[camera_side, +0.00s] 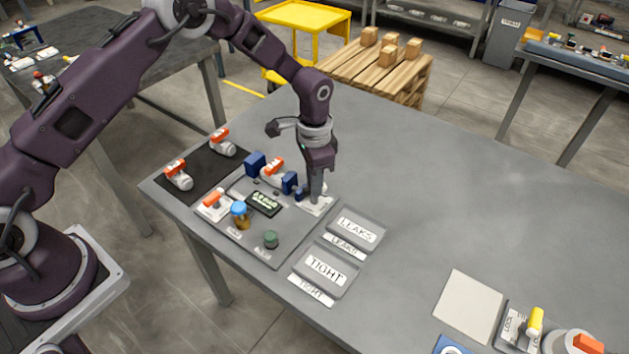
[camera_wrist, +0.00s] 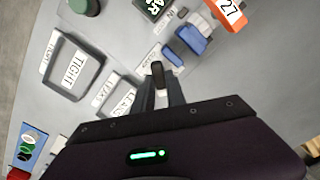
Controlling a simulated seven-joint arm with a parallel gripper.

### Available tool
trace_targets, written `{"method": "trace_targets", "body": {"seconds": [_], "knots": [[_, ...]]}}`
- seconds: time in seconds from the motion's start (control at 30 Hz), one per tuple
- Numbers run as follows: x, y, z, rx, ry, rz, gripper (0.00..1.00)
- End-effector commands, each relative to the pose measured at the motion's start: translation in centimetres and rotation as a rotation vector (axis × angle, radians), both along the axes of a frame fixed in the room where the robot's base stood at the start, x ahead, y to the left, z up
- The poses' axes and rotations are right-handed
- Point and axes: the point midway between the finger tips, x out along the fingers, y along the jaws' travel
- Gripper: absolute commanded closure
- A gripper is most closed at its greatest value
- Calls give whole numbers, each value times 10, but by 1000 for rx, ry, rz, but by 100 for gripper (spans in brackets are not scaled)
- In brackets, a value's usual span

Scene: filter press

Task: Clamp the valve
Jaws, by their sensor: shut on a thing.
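A white valve with an orange handle (camera_side: 273,167) lies between the blue vise jaws (camera_side: 290,183) on the grey test plate (camera_side: 262,250). In the wrist view its orange handle (camera_wrist: 229,13) bears "27", beside a blue jaw (camera_wrist: 190,40). My gripper (camera_side: 316,197) points down at the right end of the vise, over a small white label plate (camera_side: 313,208). In the wrist view my gripper (camera_wrist: 161,92) is shut on a dark lever (camera_wrist: 157,70). My fingers hide most of the lever in the side view. I cannot tell whether both jaws touch the valve.
LEAKS (camera_side: 375,249) and TIGHT (camera_side: 345,282) trays stand in front.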

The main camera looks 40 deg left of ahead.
Motion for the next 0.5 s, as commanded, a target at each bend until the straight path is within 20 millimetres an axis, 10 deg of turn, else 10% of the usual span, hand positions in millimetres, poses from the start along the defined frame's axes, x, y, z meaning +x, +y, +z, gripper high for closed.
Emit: {"method": "trace_targets", "body": {"seconds": [0.5], "knots": [[0,0,1,1,-1,437,100]]}}
